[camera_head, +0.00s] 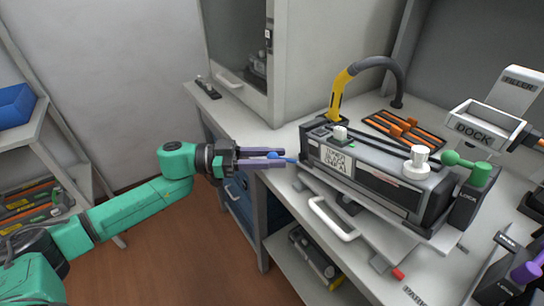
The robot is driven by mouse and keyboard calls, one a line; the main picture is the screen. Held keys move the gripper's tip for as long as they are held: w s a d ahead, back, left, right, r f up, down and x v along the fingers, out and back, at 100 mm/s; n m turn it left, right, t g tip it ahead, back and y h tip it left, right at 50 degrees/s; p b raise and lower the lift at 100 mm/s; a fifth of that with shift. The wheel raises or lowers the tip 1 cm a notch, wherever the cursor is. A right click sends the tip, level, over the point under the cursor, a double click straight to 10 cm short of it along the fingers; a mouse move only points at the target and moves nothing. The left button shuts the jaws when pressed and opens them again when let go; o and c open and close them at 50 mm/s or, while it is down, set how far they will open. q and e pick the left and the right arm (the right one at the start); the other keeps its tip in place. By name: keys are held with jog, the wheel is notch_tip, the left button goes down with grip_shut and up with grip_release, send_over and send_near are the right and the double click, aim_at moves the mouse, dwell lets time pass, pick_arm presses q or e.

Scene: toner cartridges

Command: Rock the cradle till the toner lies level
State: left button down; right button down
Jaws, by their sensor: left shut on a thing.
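The toner cartridge (375,177) is a long dark grey box with a printed label, a white cap and a white knob on top. It lies on the grey cradle (375,222), which has a white bar handle (331,219) on its front; the cradle looks slanted in this view. A blue ball-ended lever (273,155) sticks out at the left end of the cartridge and cradle. My left gripper (284,158), with purple fingers, is shut on this blue lever. The toner inside the cartridge is hidden.
A green lock lever (467,165) stands at the cradle's right end. Behind are a yellow and grey hose (341,95), an orange-barred rack (404,130) and the white dock (487,126). A purple-handled device (505,275) stands at lower right. Floor is free left of the bench.

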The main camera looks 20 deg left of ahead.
aim_at(304, 137)
pick_arm(q)
jog(key=r+m+p, duration=0.1)
jog(key=r+p, duration=0.1)
jog(key=p, duration=0.1)
jog(key=r+m+y+p, duration=0.1)
jog(key=r+p, duration=0.2)
jog(key=p, duration=0.1)
jog(key=r+m+y+p, duration=0.1)
jog(key=r+p, duration=0.1)
jog(key=p, duration=0.2)
jog(key=shift+s+d+r, duration=0.25)
jog(key=shift+d+r, duration=0.05)
jog(key=shift+m, duration=0.3)
jog(key=shift+f+y, duration=0.1)
jog(key=shift+y, duration=0.3)
jog(key=c, duration=0.6)
grip_release()
jog(key=shift+f, duration=0.1)
